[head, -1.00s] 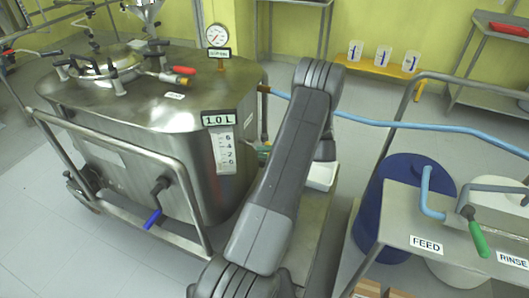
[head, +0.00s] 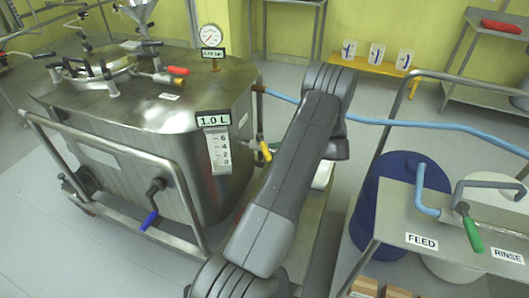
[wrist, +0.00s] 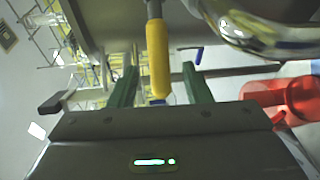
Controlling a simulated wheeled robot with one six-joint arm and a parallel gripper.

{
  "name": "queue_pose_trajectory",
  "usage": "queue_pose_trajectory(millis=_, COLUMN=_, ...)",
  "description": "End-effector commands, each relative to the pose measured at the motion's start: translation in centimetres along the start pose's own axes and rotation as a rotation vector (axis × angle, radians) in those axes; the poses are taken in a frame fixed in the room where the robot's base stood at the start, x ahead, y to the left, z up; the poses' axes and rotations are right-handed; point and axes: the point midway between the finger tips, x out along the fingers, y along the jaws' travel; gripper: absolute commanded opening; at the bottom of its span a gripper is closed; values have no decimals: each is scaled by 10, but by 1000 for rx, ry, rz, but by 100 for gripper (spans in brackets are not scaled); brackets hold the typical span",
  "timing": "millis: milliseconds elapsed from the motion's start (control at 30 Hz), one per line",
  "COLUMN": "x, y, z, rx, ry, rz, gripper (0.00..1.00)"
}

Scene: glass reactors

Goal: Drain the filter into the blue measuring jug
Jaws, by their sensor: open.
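The steel filter vessel (head: 110,135) stands at the left in the head view, with a level scale marked 10 L (head: 213,119) on its front. A yellow valve handle (head: 265,151) shows at its right side, partly behind my arm. In the wrist view the yellow handle (wrist: 158,60) hangs between the two green fingers of my gripper (wrist: 160,75). The fingers are open, with gaps on both sides of the handle. My gripper is hidden by my arm in the head view. I cannot make out a blue measuring jug near the valve.
A blue drum (head: 388,200) and a steel stand labelled FEED and RINSE (head: 455,245) are at the right. A blue hose (head: 400,124) crosses behind my arm. Several small jugs with blue marks stand on a yellow bench (head: 365,66). A red object (wrist: 275,97) shows in the wrist view.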

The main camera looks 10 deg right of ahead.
Motion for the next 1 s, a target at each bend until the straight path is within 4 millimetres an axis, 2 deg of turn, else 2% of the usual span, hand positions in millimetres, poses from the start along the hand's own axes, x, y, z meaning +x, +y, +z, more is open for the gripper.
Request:
queue_pose_trajectory(millis=100, x=-29, y=0, z=0, rx=0, ry=-4, rz=-1, gripper=44)
queue_pose_trajectory(millis=333, x=-67, y=0, z=0, rx=0, ry=-1, rz=-1, gripper=44)
queue_pose_trajectory(millis=500, x=-77, y=0, z=0, rx=1, ry=0, rz=-1, gripper=44)
queue_pose_trajectory(millis=767, x=-78, y=0, z=0, rx=1, ry=1, rz=0, gripper=44)
queue_pose_trajectory(millis=900, x=-78, y=-1, z=0, rx=-1, ry=0, rz=-2, gripper=17)
queue_pose_trajectory(millis=1000, x=-76, y=-2, z=1, rx=-9, ry=-3, rz=-7, gripper=0)
